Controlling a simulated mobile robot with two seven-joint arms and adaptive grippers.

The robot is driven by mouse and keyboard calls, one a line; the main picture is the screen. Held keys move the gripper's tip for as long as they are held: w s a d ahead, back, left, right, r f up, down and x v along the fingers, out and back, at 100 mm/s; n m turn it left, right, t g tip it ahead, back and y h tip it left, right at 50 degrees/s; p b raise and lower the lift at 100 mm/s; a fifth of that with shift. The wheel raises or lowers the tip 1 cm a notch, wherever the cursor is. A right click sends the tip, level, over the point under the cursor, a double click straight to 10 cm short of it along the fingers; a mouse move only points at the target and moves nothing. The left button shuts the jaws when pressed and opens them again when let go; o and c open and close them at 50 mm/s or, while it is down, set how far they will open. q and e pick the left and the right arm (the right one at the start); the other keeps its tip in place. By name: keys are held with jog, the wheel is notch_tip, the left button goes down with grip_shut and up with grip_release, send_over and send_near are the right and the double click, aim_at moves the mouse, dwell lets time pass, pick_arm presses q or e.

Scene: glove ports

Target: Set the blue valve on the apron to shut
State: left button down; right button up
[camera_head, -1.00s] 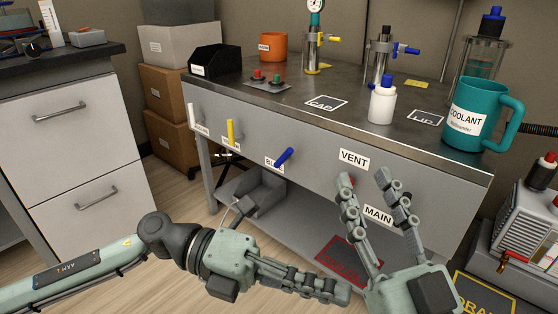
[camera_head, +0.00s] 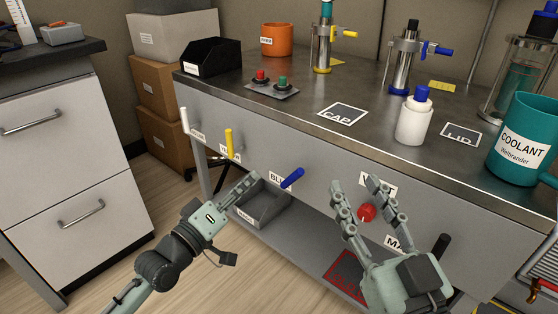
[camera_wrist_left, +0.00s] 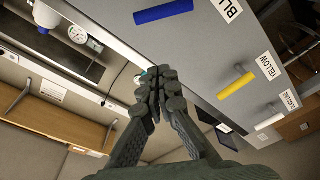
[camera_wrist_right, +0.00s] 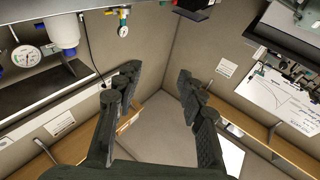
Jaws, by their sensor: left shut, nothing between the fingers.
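The blue valve handle (camera_head: 292,178) sits on the grey apron (camera_head: 320,175) beside its partly covered label (camera_head: 277,179). It tilts, with its upper end to the right. It also shows at the top of the left wrist view (camera_wrist_left: 164,11). My left gripper (camera_head: 252,178) is shut and empty, a little to the left of the blue handle and apart from it. In the left wrist view its fingertips (camera_wrist_left: 158,74) meet below the handle. My right gripper (camera_head: 352,183) is open and empty in front of the VENT label, with a red knob behind its fingers.
A yellow handle (camera_head: 229,143) and a white handle (camera_head: 185,120) stick out of the apron to the left. The red knob (camera_head: 367,212) and a black handle (camera_head: 441,244) are to the right. A grey bin (camera_head: 262,208) stands on the shelf below. The bench top carries a white bottle (camera_head: 414,121) and teal mug (camera_head: 523,140).

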aim_at(298, 174)
pick_arm(q)
jog(key=w+d+f+b, duration=0.1)
jog(key=w+d, duration=0.5)
jog(key=d, duration=0.1)
jog(key=shift+f, duration=0.35)
pick_arm(e)
jog(key=shift+s+r+t+y, duration=0.25)
jog(key=shift+r+t, duration=0.1)
jog(key=shift+r, duration=0.3)
jog(key=shift+s+r+t+y, duration=0.15)
jog(key=shift+s+r+t, duration=0.1)
jog(key=shift+r+t, duration=0.25)
jog(key=shift+s+r+t+y, duration=0.2)
jog(key=shift+s+r+t, duration=0.05)
jog(key=shift+r, duration=0.5)
